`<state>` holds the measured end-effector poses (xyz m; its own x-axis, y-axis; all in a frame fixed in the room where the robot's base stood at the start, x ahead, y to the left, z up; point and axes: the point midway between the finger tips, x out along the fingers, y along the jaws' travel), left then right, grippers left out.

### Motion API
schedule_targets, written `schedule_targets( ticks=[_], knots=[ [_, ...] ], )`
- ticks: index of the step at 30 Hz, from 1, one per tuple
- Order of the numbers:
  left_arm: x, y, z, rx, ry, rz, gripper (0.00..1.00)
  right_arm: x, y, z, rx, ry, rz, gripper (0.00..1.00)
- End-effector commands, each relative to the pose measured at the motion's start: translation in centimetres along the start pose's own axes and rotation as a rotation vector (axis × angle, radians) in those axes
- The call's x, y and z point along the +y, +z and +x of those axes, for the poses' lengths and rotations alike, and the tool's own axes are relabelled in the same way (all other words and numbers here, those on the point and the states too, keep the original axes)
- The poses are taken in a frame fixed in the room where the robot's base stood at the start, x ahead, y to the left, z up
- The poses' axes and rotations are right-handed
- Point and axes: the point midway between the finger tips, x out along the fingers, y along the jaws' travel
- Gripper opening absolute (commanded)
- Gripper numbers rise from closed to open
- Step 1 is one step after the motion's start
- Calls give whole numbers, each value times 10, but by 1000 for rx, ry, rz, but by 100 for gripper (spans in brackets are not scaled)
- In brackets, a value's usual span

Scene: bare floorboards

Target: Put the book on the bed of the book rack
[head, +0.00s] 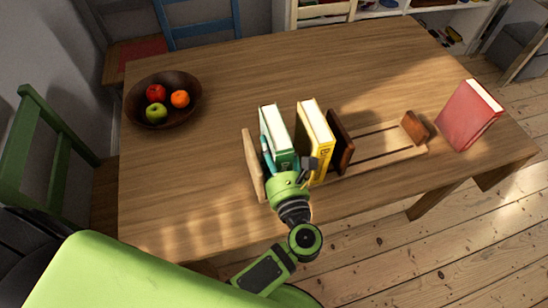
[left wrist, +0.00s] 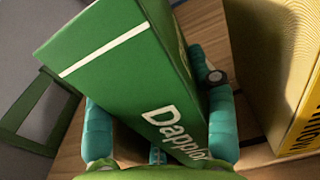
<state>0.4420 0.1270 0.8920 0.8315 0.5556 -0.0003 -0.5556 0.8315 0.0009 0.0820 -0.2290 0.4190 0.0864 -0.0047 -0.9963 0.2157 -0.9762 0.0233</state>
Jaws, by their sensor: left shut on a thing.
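My left gripper (head: 286,163) is shut on a green book (head: 273,124), with fingers on both sides of it. In the left wrist view the green book (left wrist: 125,65) stands between the teal fingers, its spine lettering towards me. The book is roughly upright, between the rack's left end board and a yellow book (head: 316,128). I cannot tell whether its bottom touches the bed. The wooden book rack (head: 385,145) stands near the table's front edge. Its bare slats show on the right, and my gripper hides part of its left side. My right gripper is not in view.
A dark brown divider (head: 341,143) stands beside the yellow book. A red book (head: 466,116) stands on the table (head: 230,60) right of the rack. A bowl (head: 138,87) of fruit is at the back left. A green chair (head: 32,155) stands left of the table.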

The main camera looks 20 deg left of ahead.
Motion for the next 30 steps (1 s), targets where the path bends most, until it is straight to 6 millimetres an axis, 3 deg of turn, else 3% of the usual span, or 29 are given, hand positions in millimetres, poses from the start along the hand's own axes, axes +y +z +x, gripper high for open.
schedule_targets(
  ticks=[2,13,14,15,27,30],
  knots=[
    [-1,-11,0,-6,0,-3,0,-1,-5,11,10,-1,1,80],
    [0,-13,0,-4,1,-4,0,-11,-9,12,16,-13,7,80],
    [0,-14,0,0,0,-1,67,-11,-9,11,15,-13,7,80],
    [0,-13,0,0,0,-1,79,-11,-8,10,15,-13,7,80],
    [0,-10,0,0,0,-1,79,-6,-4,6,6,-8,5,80],
    [0,-15,-13,5,-1,-1,79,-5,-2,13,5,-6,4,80]
  ],
)
